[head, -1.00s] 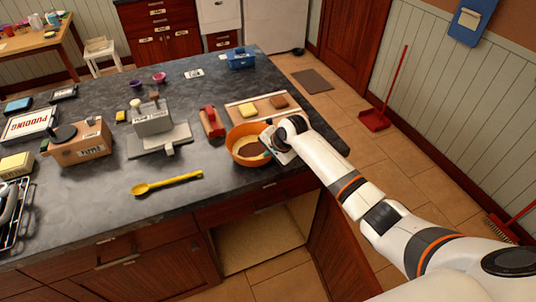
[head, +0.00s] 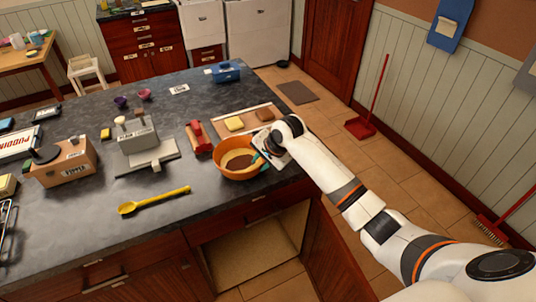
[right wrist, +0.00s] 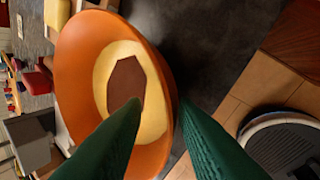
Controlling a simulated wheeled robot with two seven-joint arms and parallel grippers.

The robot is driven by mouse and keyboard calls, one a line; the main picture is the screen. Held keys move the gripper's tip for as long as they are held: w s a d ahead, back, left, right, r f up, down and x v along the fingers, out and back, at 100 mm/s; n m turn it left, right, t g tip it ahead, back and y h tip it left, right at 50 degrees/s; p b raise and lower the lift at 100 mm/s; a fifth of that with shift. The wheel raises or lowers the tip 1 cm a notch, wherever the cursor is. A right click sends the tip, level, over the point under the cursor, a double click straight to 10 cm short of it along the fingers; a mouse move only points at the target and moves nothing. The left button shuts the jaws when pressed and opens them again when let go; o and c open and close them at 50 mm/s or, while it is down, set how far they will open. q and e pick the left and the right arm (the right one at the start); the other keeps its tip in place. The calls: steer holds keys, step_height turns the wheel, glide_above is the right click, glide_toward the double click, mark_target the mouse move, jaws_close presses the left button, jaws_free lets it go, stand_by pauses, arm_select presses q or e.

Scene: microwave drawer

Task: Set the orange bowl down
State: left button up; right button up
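The orange bowl (head: 234,173) stands on the dark counter and looks level, with a pale and a brown filling inside. It also shows large in the right wrist view (right wrist: 82,75). My right gripper (head: 262,160) is at the bowl's right side. In the right wrist view its two green fingers (right wrist: 161,100) are apart, one over the inside of the bowl and one just outside the rim. The rim runs between them with gaps showing, so the gripper looks open around it. My left gripper is not in view.
A cutting board (head: 264,128) with food pieces lies behind the bowl, and a red tool (head: 198,137) stands to its left. A yellow spoon (head: 155,200) lies nearer the front edge. The counter's right edge is close to the bowl.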

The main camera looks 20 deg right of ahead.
steer(key=v, duration=0.7)
steer(key=shift+b, duration=0.35)
steer(key=shift+s, duration=0.15)
